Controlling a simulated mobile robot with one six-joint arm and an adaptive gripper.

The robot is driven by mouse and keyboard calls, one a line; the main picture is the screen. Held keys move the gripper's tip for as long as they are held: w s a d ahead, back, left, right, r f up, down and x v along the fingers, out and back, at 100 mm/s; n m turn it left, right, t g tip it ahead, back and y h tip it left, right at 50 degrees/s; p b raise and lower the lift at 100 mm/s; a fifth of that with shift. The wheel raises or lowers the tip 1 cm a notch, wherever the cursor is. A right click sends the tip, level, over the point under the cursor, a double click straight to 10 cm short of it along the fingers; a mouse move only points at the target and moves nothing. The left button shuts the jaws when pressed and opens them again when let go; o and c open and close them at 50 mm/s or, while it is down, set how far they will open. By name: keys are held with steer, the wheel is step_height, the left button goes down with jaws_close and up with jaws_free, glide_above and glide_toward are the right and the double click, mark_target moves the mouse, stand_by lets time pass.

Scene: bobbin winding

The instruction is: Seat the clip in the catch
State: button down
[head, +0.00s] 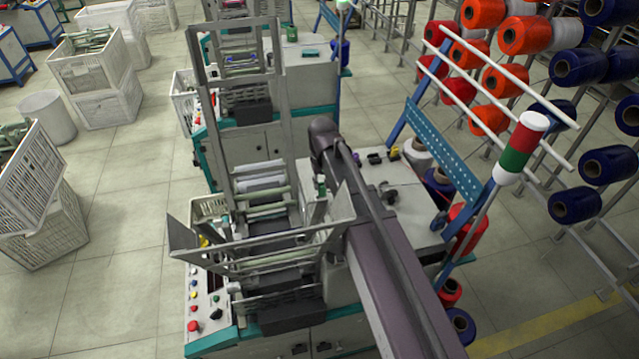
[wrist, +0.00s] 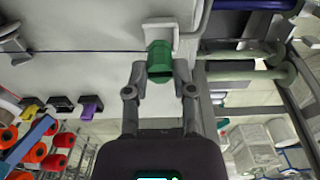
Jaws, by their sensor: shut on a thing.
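In the wrist view my gripper (wrist: 159,78) is closed around a green block-like piece (wrist: 159,60), which looks like the clip. The green piece sits between the two fingertips and is up against a white bracket (wrist: 160,28) on the machine's pale panel. The bracket may be the catch, but I cannot tell whether the green piece is inside it or only touching it. In the head view a small green part (head: 322,187) shows beside my dark arm, and my gripper is mostly hidden there.
The winding machine (head: 270,250) has upright metal frames and slanted side plates close left of my arm. Buttons (head: 194,310) line its front left. Small purple and yellow parts (wrist: 90,104) sit on the panel in the wrist view. A bobbin rack (head: 540,90) stands right.

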steer(key=shift+f+b, duration=1.45)
steer(key=shift+f, duration=0.1)
steer(key=shift+c, duration=1.9)
jaws_free()
